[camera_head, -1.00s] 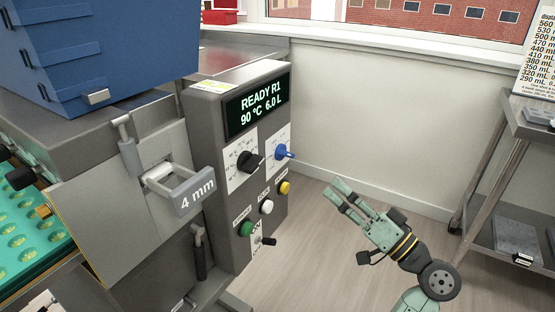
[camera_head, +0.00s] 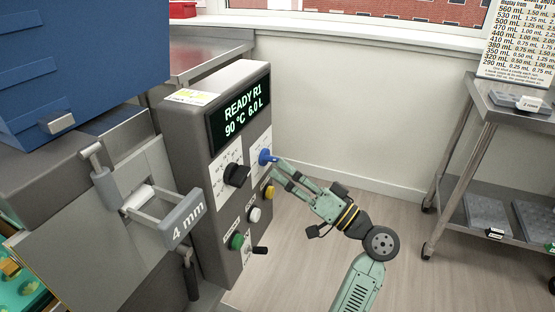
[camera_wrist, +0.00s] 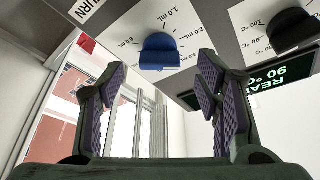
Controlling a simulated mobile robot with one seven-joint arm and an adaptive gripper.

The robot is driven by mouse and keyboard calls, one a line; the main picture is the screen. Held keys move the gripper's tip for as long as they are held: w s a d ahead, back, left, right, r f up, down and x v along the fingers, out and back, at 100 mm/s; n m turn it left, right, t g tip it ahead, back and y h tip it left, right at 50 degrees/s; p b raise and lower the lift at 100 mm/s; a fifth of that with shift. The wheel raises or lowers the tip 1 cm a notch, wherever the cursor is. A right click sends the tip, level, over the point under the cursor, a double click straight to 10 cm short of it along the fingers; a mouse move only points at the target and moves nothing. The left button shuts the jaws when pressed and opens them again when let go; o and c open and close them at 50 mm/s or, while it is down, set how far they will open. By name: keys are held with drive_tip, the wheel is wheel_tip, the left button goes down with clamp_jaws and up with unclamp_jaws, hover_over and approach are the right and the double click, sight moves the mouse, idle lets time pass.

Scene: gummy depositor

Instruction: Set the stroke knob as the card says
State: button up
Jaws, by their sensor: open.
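The blue stroke knob (camera_head: 266,157) sits on a white plate at the upper right of the control panel. In the wrist view the blue knob (camera_wrist: 160,52) stands beside a dial marked in mL, with 1.0 mL readable. My gripper (camera_head: 279,173) is close in front of it. In the wrist view my gripper (camera_wrist: 158,80) is open and empty, its two fingers apart on either side below the knob, and I see no contact. A card (camera_head: 518,48) with rows of mL values hangs at the upper right, partly cut off by the frame.
A black knob (camera_head: 236,175) is left of the blue one. White (camera_head: 254,214), green (camera_head: 237,241) and yellow (camera_head: 268,191) buttons lie below. The display (camera_head: 240,112) reads READY R1, 90 °C, 6.0 L. A metal cart (camera_head: 500,115) stands right; the floor between is clear.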

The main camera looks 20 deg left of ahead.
sight(269, 158)
drive_tip(key=x, duration=0.3)
drive_tip(key=shift+a, duration=0.2)
drive_tip(key=c, duration=1.2)
drive_tip(key=shift+o, duration=0.2)
drive_tip(key=shift+r+p, duration=0.1)
drive_tip(key=shift+p, duration=0.2)
